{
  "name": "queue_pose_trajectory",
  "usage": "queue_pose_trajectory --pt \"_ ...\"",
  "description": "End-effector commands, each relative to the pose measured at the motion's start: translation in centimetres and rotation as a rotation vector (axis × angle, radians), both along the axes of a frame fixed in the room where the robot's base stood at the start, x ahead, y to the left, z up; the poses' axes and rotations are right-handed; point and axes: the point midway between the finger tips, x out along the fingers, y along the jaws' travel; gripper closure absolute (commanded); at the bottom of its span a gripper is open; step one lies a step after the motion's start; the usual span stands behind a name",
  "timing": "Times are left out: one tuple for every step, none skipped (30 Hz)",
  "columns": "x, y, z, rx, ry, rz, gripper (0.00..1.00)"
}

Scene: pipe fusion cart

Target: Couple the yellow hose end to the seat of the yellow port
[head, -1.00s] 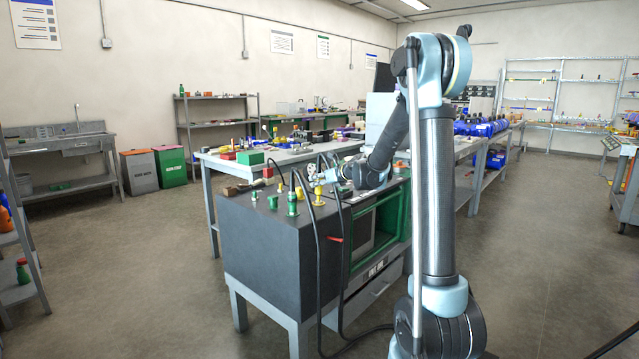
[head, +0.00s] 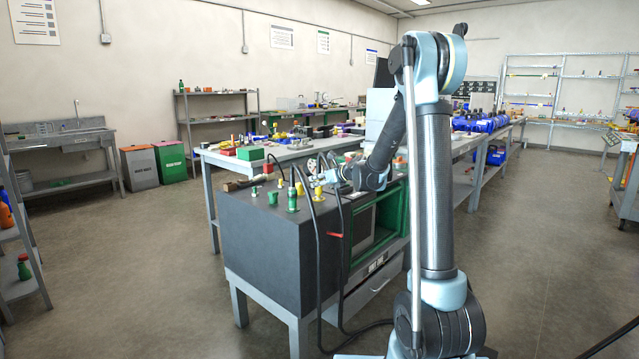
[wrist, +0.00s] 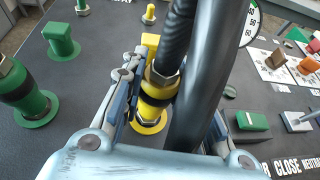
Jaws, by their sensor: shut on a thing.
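The yellow hose end (wrist: 158,88), with a brass nut and a black hose rising from it, is between the fingers of my gripper (wrist: 163,108) in the wrist view. My gripper is shut on it. The yellow port (wrist: 150,127), with a round yellow flange, shows directly below the hose end on the cart top. The two look in line, but I cannot tell whether the hose end is fully down on the seat.
Green fittings (wrist: 32,98) stand to the left on the dark cart top (head: 250,215). A thick black hose passes close by the right finger. Green and red blocks and a lettered panel (wrist: 295,168) lie to the right. A gauge (wrist: 250,25) is behind.

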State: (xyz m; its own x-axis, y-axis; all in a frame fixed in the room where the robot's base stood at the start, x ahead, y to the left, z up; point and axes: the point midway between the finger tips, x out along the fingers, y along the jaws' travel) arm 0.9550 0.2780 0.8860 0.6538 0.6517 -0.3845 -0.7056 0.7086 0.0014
Motion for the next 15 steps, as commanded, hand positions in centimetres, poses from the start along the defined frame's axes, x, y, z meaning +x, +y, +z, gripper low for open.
queue_pose_trajectory --pt "0.02 0.01 -0.11 0.000 0.000 0.000 1.00" --pt "0.02 0.01 -0.16 0.000 0.000 0.000 1.00" --pt "0.03 0.00 -0.24 0.000 0.000 0.000 1.00" --pt "0.03 0.01 -0.29 0.000 0.000 0.000 1.00" --pt "0.03 0.01 -0.35 0.000 0.000 0.000 1.00" --pt "0.04 0.01 -0.43 0.000 0.000 0.000 1.00" --pt "0.04 0.01 -0.49 0.000 0.000 0.000 1.00" --pt "0.04 0.01 -0.54 0.000 0.000 0.000 1.00" --pt "0.03 0.01 -0.63 0.000 0.000 0.000 1.00" --pt "0.03 0.01 -0.68 0.000 0.000 0.000 1.00" --pt "0.03 0.00 -0.75 0.000 0.000 0.000 1.00" --pt "0.01 0.00 -0.83 0.000 0.000 0.000 1.00" --pt "0.01 0.00 -0.89 0.000 0.000 0.000 1.00" --pt "0.01 0.00 -0.95 0.000 0.000 0.000 1.00" --pt "0.00 0.00 -1.04 0.000 0.000 0.000 1.00"
